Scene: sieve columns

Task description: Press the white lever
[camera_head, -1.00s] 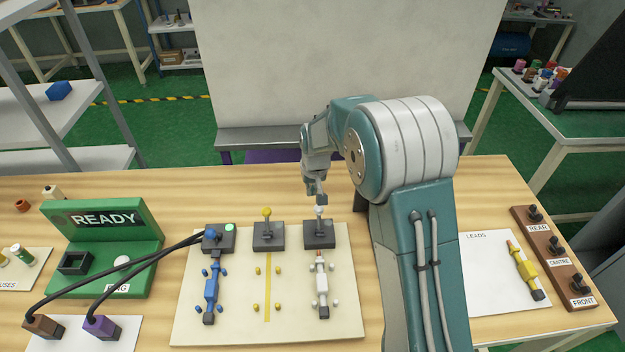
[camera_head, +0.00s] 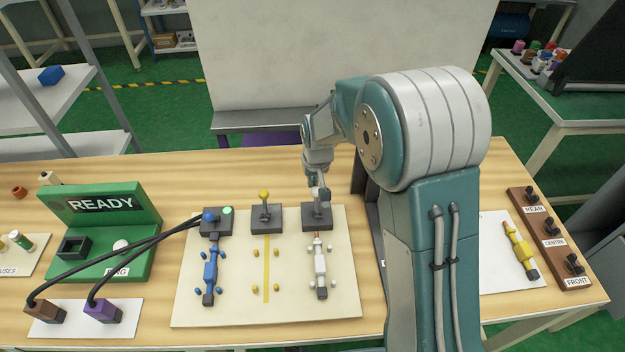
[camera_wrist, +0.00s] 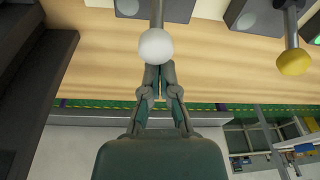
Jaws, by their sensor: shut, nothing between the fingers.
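The white lever has a round white knob (camera_wrist: 155,46) on a grey rod, standing on a dark base block (camera_head: 317,218) at the right of the cream board. The yellow lever (camera_head: 264,196) stands upright on the middle block. The blue lever (camera_head: 208,216) is on the left block, beside a lit green lamp (camera_head: 228,210).
Blue, yellow and white parts lie on the cream board (camera_head: 340,300). A green READY stand (camera_head: 140,205) is at left, with black cables running from the blue lever's block to brown and purple plugs. A lead sheet and a brown switch strip (camera_head: 550,240) are at right.

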